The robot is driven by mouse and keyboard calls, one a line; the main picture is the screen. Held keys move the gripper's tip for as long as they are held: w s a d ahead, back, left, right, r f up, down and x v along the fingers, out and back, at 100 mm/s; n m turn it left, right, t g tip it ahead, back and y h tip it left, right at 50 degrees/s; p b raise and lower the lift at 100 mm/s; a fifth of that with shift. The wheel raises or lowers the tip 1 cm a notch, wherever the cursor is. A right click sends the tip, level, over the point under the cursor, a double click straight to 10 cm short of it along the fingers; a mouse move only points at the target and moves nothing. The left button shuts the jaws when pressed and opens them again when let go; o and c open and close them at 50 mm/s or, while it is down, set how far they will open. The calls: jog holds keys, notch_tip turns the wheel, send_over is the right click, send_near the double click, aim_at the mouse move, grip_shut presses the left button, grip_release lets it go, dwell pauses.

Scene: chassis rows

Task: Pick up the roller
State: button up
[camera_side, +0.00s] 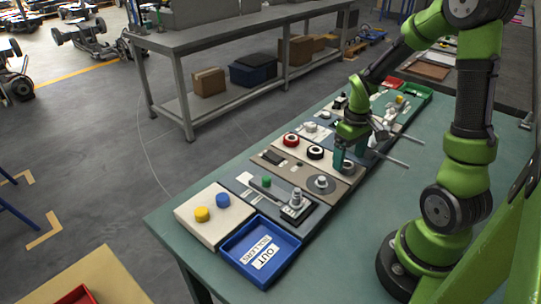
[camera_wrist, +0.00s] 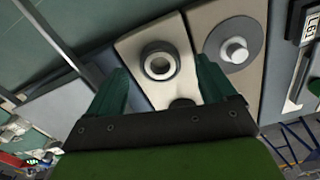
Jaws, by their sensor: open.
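The roller is most likely the short black ring-shaped part with a pale centre (camera_side: 315,152) on a cream plate (camera_side: 299,146), next to a red one (camera_side: 291,139). In the wrist view a dark ring with a pale centre (camera_wrist: 160,60) shows between and beyond my fingertips. A second dark round part (camera_wrist: 182,103) is partly hidden by my gripper's body. My gripper (camera_side: 351,157) is open and empty, with teal fingers pointing down, to the right of the black ring in the side view. In the wrist view my gripper (camera_wrist: 161,78) has its fingers on either side of the ring; I see no contact.
A grey disc with a knob (camera_side: 321,182) stands on the neighbouring plate. A blue tray labelled OUT (camera_side: 291,252) is at the near end of the row. Light rods (camera_side: 392,160) stick out right of my gripper. A green tray (camera_side: 418,96) is at the far end. The right tabletop is clear.

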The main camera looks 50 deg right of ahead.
notch_tip(320, 180, down, 2)
jog(key=shift+f, duration=0.1)
jog(key=c, duration=1.1)
